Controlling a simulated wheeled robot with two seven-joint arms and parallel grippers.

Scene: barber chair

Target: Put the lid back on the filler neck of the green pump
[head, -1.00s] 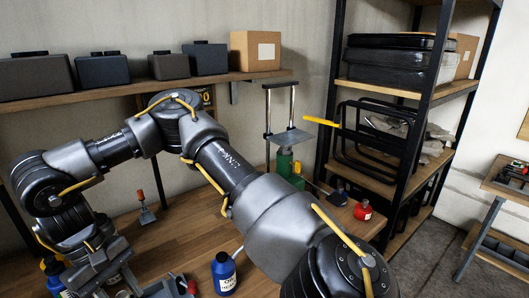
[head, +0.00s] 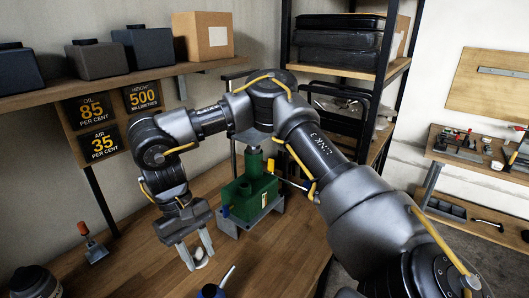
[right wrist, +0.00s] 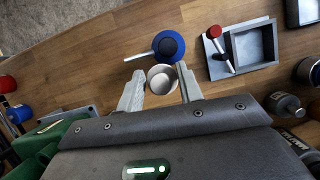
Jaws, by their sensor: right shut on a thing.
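The green pump (head: 238,200) stands upright on a grey base on the wooden bench in the head view. Part of it shows at the lower left of the right wrist view (right wrist: 62,136). I cannot make out its filler neck clearly. My right gripper (head: 199,256) is left of and in front of the pump, apart from it. It is shut on a small pale round lid (head: 201,259). The lid shows as a silvery, hollow round piece between the fingertips (right wrist: 163,79) in the right wrist view. My left gripper is in neither current view.
A blue bottle with a spout (right wrist: 168,46) stands close by. A grey tray (right wrist: 273,43) and a red-handled tool (right wrist: 215,37) lie beyond it. Another red-handled tool (head: 93,246) stands at left. A shelf rack (head: 349,83) rises behind the pump. The bench between gripper and pump looks clear.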

